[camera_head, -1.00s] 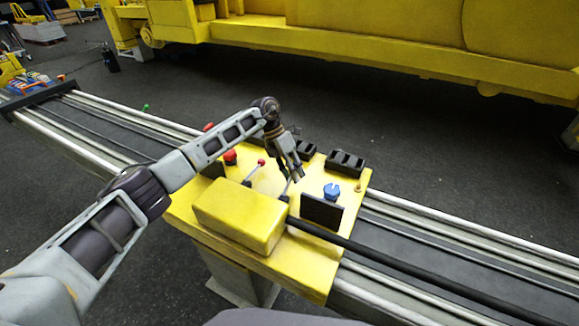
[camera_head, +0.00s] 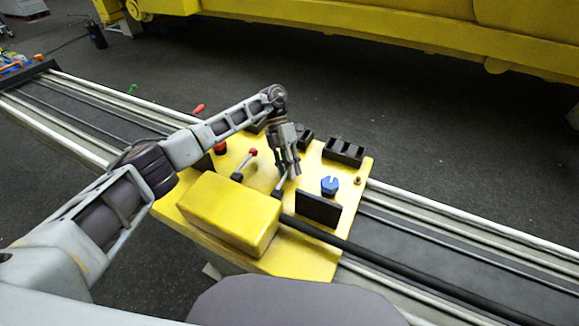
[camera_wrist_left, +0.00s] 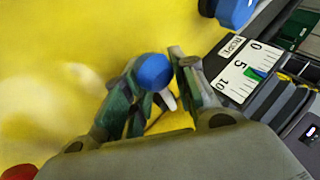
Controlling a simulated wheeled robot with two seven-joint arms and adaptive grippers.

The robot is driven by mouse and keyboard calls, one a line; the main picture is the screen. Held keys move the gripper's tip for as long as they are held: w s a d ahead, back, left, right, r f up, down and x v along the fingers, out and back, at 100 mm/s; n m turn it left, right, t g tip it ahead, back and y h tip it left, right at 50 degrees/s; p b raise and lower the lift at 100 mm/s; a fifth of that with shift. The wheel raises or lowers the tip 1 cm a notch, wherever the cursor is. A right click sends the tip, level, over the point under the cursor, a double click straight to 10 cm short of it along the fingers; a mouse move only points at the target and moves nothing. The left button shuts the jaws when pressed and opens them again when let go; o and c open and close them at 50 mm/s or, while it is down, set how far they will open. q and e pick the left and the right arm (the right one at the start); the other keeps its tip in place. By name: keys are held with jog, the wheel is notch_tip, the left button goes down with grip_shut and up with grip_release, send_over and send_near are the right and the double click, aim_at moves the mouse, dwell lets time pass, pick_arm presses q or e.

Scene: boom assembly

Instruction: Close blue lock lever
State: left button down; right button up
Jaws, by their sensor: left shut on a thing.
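The blue lock lever shows in the left wrist view as a round blue knob (camera_wrist_left: 154,72) on a light shaft. My left gripper (camera_wrist_left: 160,85) has its fingers on either side of the knob and is shut on it. In the head view my left gripper (camera_head: 292,170) points down over the yellow station, at a grey lever (camera_head: 281,187) whose blue top is hidden by the fingers. My right gripper is not in view.
A red-knobbed lever (camera_head: 245,164), a blue dial (camera_head: 329,186), a black upright plate (camera_head: 318,209) and black blocks (camera_head: 344,151) stand on the yellow station (camera_head: 312,260). A yellow box (camera_head: 228,214) lies in front. A ROPE gauge (camera_wrist_left: 243,70) shows beside the fingers.

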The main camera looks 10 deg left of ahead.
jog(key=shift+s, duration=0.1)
pick_arm(q)
jog(key=c, duration=1.1)
grip_release()
jog(key=shift+w, duration=0.1)
jog(key=shift+c, duration=0.2)
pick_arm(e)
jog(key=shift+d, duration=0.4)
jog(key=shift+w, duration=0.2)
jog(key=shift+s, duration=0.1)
